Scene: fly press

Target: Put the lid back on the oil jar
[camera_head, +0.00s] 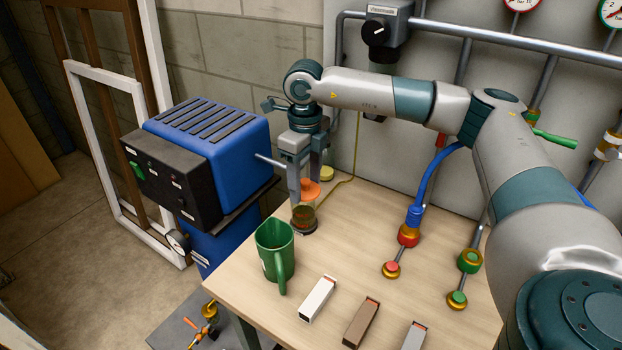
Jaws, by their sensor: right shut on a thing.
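The oil jar (303,218) is a small glass jar with brown contents, standing upright near the back left of the wooden table (366,210). An orange round lid (310,190) is right over the jar's mouth. I cannot tell whether it touches the rim. My right gripper (307,190) reaches down from above and is shut on the lid, its fingers pointing down and partly hiding it. My left gripper is not in view.
A green mug (275,250) stands just in front of the jar. A small yellow round thing (326,173) is behind it. A blue machine (212,140) is to the left. Several small boxes (318,298) lie at the front. Pipes with red (408,236) and green fittings are at right.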

